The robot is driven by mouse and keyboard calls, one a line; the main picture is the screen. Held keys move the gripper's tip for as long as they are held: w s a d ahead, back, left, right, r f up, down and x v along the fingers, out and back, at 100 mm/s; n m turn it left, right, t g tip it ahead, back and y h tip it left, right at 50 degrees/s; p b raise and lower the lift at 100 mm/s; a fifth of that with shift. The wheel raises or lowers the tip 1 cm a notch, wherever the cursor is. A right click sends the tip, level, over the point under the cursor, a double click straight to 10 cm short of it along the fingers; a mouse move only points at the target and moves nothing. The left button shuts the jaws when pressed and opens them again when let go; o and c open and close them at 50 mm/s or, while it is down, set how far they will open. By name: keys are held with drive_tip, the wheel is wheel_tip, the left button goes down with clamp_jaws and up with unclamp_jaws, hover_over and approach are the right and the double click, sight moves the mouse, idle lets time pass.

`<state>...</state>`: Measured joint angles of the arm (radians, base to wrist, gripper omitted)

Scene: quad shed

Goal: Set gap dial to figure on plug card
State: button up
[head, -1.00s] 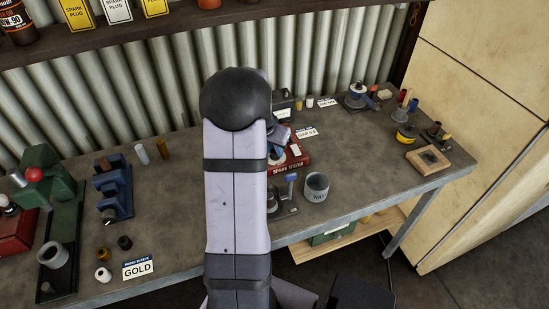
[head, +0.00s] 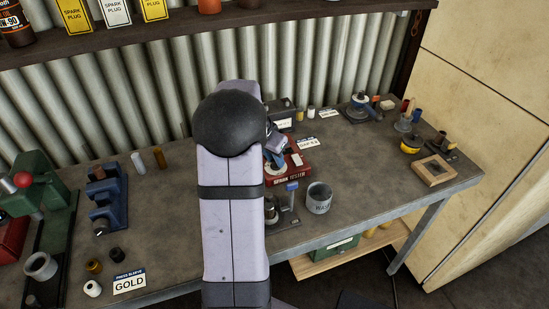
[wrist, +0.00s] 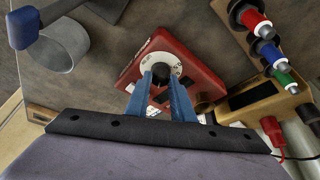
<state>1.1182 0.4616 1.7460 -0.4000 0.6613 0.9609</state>
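The red spark tester (head: 290,176) stands on the bench just right of my arm. In the wrist view the tester (wrist: 190,55) shows a white round dial plate with a dark gap dial knob (wrist: 160,76). My gripper (wrist: 161,80) has its two blue fingers on either side of the knob, very near it or touching; I cannot tell which. A small white card (head: 307,142) stands behind the tester, its print too small to read. My gripper is mostly hidden behind my arm in the head view.
A grey cup (head: 319,198) and a blue-topped stand (head: 291,200) are in front of the tester. In the wrist view, a tan box (wrist: 250,98) and coloured plugs (wrist: 273,53) lie right of it. Bare bench lies right of the cup.

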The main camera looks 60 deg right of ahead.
drive_tip(key=o, duration=0.3)
drive_tip(key=shift+r, duration=0.1)
drive_tip(key=b+v, duration=0.2)
drive_tip(key=v, duration=0.5)
drive_tip(key=shift+a, duration=0.15)
idle(0.3)
